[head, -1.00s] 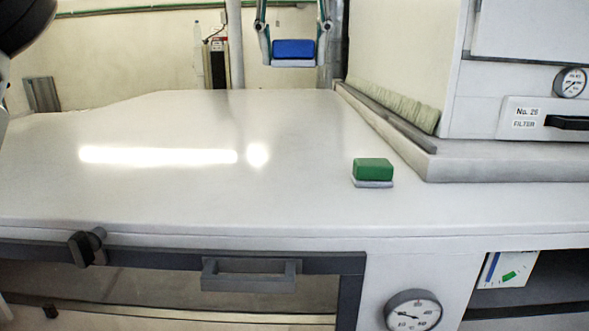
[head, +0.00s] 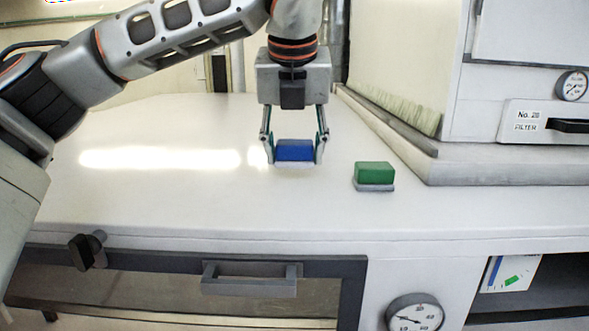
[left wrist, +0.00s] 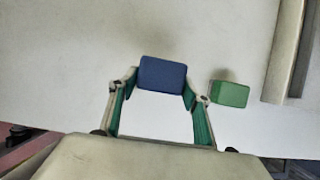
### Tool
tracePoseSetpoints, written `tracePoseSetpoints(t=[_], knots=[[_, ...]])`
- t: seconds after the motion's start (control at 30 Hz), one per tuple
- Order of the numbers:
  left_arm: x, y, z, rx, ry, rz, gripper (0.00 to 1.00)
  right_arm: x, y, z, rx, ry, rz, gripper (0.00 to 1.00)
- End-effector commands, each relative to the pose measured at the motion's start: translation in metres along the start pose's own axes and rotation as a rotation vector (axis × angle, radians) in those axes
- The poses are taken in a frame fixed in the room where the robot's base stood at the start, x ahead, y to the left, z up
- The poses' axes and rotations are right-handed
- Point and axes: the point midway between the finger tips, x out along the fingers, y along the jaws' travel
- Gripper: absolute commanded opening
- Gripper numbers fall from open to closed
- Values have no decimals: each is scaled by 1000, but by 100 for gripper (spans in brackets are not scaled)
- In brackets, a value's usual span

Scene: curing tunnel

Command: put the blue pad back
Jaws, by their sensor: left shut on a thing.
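The blue pad (head: 295,150) is a small blue block with a pale layer beneath it. My left gripper (head: 294,148) is shut on it, a finger on each side, over the white bench top (head: 180,195). In the head view I cannot tell whether its underside touches the bench. The blue pad also shows between the fingers in the left wrist view (left wrist: 162,73). A green pad (head: 374,172) on a grey base lies on the bench to the right of the blue pad, apart from it. My right gripper is in neither view.
A raised ledge (head: 470,170) with a bristle strip (head: 400,105) and a filter cabinet (head: 545,120) bound the bench on the right. A drawer handle (head: 250,278) and a gauge (head: 414,312) are on the front. The bench left of the blue pad is clear.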

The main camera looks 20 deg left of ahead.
Motion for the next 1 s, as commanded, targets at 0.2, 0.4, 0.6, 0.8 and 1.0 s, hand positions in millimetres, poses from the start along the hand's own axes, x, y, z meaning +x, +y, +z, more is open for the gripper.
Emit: tracePoseSetpoints(t=[0.2, 0.4, 0.6, 0.8, 1.0], knots=[[22, 0, -11, 3, 4, 2, 28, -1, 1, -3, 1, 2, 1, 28], [34, 0, -16, 0, 0, 0, 28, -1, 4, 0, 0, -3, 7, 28], [34, 0, -17, 1, 0, 0, 28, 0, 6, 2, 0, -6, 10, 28], [36, 0, -18, 1, 0, 1, 65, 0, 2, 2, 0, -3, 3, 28], [36, 0, -17, 1, 0, 1, 65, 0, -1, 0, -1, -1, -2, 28]])
